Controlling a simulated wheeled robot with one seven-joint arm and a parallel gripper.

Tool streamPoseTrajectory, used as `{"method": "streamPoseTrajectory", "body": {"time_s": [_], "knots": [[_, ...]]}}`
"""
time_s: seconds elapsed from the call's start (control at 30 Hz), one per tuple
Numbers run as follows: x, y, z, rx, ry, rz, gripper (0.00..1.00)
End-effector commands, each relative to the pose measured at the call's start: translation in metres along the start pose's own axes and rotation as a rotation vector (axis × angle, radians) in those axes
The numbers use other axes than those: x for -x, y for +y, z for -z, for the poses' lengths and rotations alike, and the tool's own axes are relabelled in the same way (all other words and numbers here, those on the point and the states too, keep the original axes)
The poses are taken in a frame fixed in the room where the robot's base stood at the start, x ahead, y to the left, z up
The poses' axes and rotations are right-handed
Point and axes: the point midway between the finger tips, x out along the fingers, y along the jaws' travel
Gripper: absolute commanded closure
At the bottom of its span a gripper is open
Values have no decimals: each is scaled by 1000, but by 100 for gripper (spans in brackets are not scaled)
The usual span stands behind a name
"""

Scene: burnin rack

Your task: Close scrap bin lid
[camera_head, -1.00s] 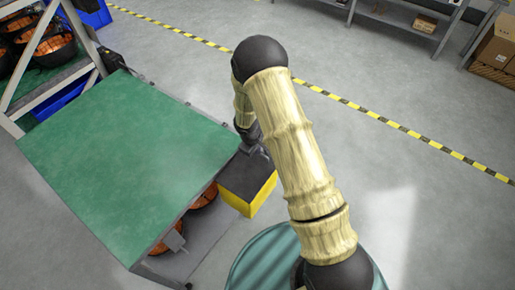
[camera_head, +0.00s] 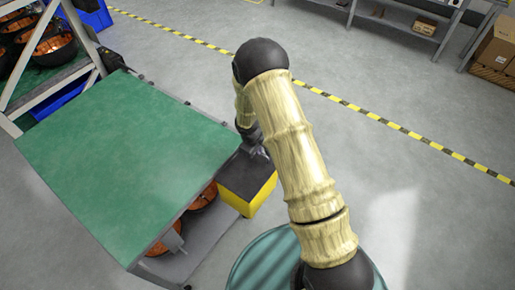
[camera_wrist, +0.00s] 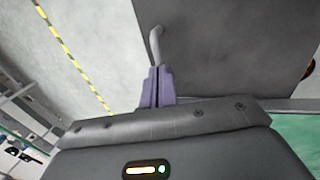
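The scrap bin (camera_head: 238,201) is a yellow box beside the green-topped bench in the head view. Its dark lid (camera_head: 250,177) lies flat across the top, as far as I can see. My gripper (camera_head: 262,151) is low at the lid's far edge, partly hidden by my arm. In the wrist view the fingers of my gripper (camera_wrist: 157,72) are together, beside the edge of a dark flat panel (camera_wrist: 230,45) that looks like the lid. A thin grey bent piece (camera_wrist: 155,42) shows just beyond the fingertips; I cannot tell whether they touch it.
The green bench (camera_head: 120,160) stands left of the bin, with copper-filled round containers (camera_head: 204,195) under it. A rack (camera_head: 45,50) is at the upper left. Shelves (camera_head: 400,18) and cardboard boxes (camera_head: 497,50) stand at the back. The floor to the right is clear.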

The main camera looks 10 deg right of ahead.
Motion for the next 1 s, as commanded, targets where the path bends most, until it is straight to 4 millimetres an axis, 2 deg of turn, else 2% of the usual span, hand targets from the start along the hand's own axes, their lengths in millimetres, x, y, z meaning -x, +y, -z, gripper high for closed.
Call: {"method": "streamPoseTrajectory", "body": {"time_s": [0.03,0.17,0.37,0.43,0.8,1.0], "knots": [[-4,-2,-5,-3,-12,6,100],[10,0,-6,-4,-10,3,100],[51,3,-2,-1,2,-5,100],[57,2,0,0,5,-5,100],[120,11,-2,-8,5,-6,100],[140,13,-3,-8,1,-5,100]]}}
